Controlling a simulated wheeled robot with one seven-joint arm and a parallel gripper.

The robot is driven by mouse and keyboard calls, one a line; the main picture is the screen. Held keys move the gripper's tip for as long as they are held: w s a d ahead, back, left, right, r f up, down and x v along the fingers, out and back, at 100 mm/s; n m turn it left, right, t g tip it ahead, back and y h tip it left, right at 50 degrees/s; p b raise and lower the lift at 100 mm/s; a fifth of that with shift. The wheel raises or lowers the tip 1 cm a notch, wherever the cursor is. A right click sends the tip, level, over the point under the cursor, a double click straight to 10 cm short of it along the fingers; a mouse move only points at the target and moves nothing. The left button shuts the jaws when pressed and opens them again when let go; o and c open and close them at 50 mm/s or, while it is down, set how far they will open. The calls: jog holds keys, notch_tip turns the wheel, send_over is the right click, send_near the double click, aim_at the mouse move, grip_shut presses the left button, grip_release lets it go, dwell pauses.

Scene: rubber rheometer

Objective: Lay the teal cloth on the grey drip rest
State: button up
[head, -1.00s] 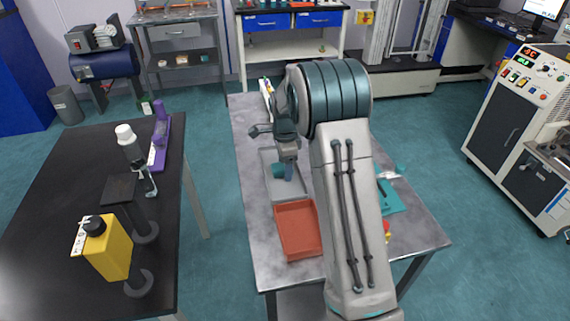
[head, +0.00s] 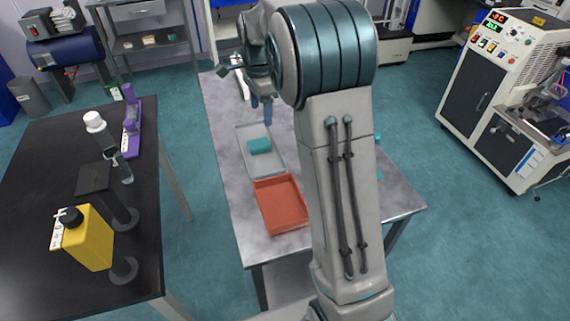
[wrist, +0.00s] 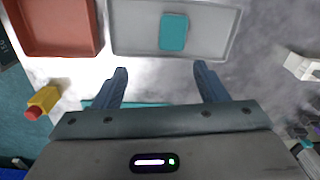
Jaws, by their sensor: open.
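The teal cloth (head: 259,146) lies as a small folded block on the grey drip rest (head: 247,132), a shallow tray on the metal table. In the wrist view the cloth (wrist: 174,32) lies flat inside the grey tray (wrist: 137,45), clear of its rim. My gripper (head: 262,110) is above the table, to the side of the tray, apart from the cloth. In the wrist view my gripper (wrist: 160,80) has its two blue fingers spread wide, with nothing between them.
An orange-red tray (head: 280,205) sits beside the grey one; it also shows in the wrist view (wrist: 55,30). A yellow and red object (wrist: 42,101) and a white object (wrist: 300,66) lie nearby. My arm hides the table's right part.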

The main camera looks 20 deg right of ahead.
jog(key=s+a+n+t, duration=0.1)
jog(key=s+n+t, duration=0.1)
jog(key=s+n, duration=1.4)
jog(key=shift+s, duration=6.65)
jog(key=shift+r, duration=0.1)
